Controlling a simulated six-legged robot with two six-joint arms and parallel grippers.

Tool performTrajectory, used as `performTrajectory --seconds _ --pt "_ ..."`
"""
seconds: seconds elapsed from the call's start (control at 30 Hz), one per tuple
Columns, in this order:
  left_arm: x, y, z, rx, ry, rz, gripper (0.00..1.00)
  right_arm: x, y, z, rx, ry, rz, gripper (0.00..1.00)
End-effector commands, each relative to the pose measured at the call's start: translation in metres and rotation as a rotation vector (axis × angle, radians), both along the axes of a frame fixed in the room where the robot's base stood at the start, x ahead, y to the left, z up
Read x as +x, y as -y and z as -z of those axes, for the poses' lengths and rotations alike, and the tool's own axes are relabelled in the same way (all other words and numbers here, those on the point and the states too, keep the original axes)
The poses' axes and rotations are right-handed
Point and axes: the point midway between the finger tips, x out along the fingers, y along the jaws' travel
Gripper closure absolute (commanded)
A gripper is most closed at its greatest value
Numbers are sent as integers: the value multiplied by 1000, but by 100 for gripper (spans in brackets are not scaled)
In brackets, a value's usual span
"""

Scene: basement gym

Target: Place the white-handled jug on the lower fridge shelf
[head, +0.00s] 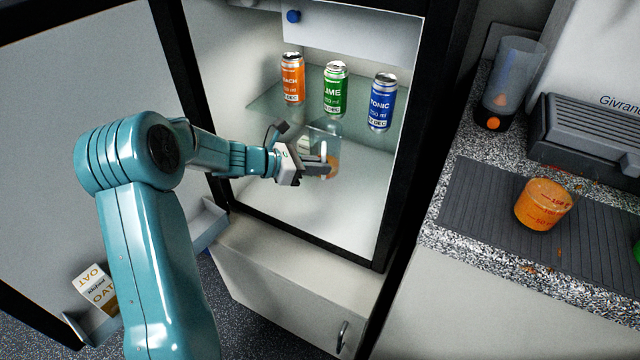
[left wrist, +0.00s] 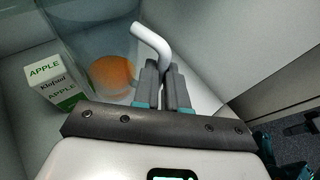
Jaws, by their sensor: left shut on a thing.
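The white-handled jug (head: 328,135) is clear with something orange low inside. It is inside the open fridge, below the glass shelf with the cans. My left gripper (head: 325,169) reaches in from the left and is shut on the jug's handle. In the left wrist view the white handle (left wrist: 150,45) rises between the closed fingers (left wrist: 165,88), with the orange contents (left wrist: 113,77) beside them. The lower fridge shelf (head: 300,217) is the pale floor under the jug. I cannot tell whether the jug's base touches it. My right gripper is not in view.
An apple carton (left wrist: 52,88) stands left of the jug in the left wrist view. Orange (head: 292,79), green (head: 336,90) and blue (head: 382,103) cans stand on the glass shelf (head: 268,108). The lower shelf's front looks clear. An orange-filled beaker (head: 543,205) is on the counter.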

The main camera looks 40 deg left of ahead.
Motion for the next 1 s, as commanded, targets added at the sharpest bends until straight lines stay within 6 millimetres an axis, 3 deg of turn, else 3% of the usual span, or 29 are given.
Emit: performTrajectory --seconds 0.1,0.47,0.77,1.0 --pt "10 -2 3 0 1 1 100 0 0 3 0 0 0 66" --pt "8 -2 26 -1 0 0 100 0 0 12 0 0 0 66" --pt "11 -2 73 0 1 1 100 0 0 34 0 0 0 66" --pt "12 -3 70 0 1 0 100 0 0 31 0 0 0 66"
